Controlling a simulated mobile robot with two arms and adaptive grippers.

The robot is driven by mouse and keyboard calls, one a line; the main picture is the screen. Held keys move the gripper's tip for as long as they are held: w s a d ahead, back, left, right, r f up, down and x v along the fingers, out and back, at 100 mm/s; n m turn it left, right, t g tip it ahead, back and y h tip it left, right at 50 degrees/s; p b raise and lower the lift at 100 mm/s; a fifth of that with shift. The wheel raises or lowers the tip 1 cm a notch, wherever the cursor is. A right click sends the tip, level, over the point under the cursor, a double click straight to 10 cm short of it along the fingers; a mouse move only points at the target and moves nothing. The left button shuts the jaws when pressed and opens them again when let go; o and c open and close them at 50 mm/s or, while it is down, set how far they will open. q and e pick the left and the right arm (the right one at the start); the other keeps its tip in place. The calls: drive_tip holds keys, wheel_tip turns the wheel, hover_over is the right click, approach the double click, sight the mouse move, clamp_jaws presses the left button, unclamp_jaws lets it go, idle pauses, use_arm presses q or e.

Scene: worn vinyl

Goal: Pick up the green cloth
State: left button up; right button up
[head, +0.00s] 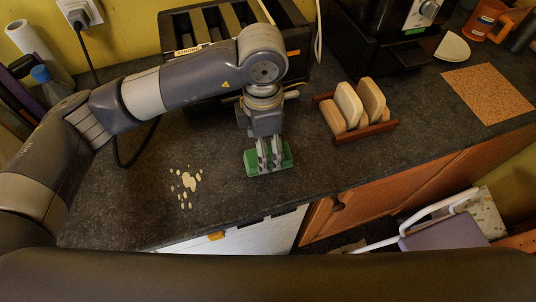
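The green cloth (287,157) is a small, flat, roughly rectangular piece on the dark grey counter, near its front edge. My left gripper (269,160) points down over the middle of the cloth, and its two fingertips reach it. The fingers show a narrow gap between them. I cannot tell whether they pinch the cloth or only touch it. The fingers hide the middle of the cloth; its left and right ends show. My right gripper is not in view.
Pale spilled spots (187,181) lie on the counter (225,195) left of the cloth. A wooden rack (378,129) with pale boards stands to the right. A black appliance with slots (290,28) is behind my arm. A cork mat (487,93) lies far right.

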use_arm(q)
drive_tip(key=f, duration=0.1)
drive_tip(key=f+p, duration=0.1)
drive_tip(key=f, duration=0.1)
drive_tip(key=f+p, duration=0.1)
drive_tip(key=shift+d+f, duration=0.15)
drive_tip(key=shift+d, duration=0.1)
drive_tip(key=shift+f, duration=0.3)
drive_tip(key=c, duration=1.1)
